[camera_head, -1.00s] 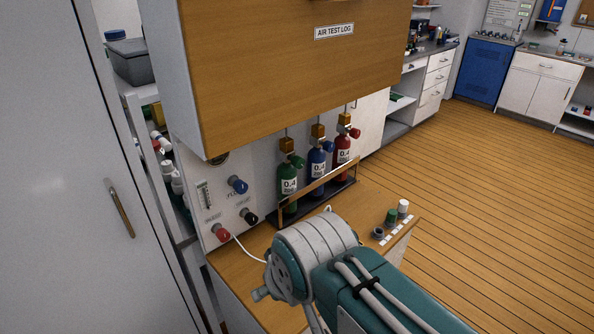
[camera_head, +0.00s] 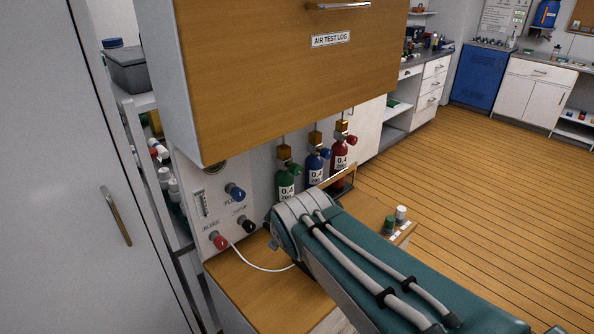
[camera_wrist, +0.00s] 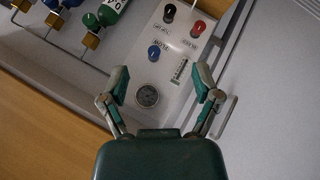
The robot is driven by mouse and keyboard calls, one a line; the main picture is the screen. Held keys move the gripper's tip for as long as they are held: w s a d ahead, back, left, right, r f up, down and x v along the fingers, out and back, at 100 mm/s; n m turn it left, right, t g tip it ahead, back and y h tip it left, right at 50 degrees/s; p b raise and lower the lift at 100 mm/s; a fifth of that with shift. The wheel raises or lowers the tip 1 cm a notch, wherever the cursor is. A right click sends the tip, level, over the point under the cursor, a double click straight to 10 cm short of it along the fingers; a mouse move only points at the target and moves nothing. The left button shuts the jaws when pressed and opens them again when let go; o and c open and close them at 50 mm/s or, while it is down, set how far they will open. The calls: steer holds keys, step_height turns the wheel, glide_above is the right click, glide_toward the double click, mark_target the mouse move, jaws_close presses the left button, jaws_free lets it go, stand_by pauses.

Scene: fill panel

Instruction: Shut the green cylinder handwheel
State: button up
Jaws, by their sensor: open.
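The green cylinder (camera_head: 285,181) stands in the rack beside a blue cylinder (camera_head: 314,166) and a red cylinder (camera_head: 339,162). Its green handwheel (camera_head: 296,169) sits at its neck, on the right below a brass block. In the wrist view the green cylinder (camera_wrist: 113,7) is at the upper left, lying slantwise in the picture, with its handwheel (camera_wrist: 91,21) toward the left. My gripper (camera_wrist: 162,85) is open and empty, its fingers apart before the panel gauge (camera_wrist: 147,95). The handwheel lies outside the fingers, up and left. My gripper is hidden in the head view.
The white fill panel (camera_head: 211,222) has blue, black and red knobs, and a white hose hangs from it. A wooden cabinet labelled AIR TEST LOG (camera_head: 290,75) overhangs the cylinders. A wooden rail (camera_head: 340,181) fronts the rack. Small bottles (camera_head: 400,213) stand on the bench.

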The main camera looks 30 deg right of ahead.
steer(key=w+d+n+t+h, duration=0.2)
steer(key=w+d+n+t, duration=0.1)
steer(key=w+d+n, duration=0.45)
steer(key=n+t+y, duration=0.6)
steer(key=n+y, duration=0.1)
steer(key=n, duration=1.6)
glide_toward(298, 171)
steer(key=w, duration=0.7)
steer(key=w+a, duration=0.1)
steer(key=w, duration=0.2)
steer(key=shift+w+a+f, duration=0.15)
steer(key=shift+w, duration=0.2)
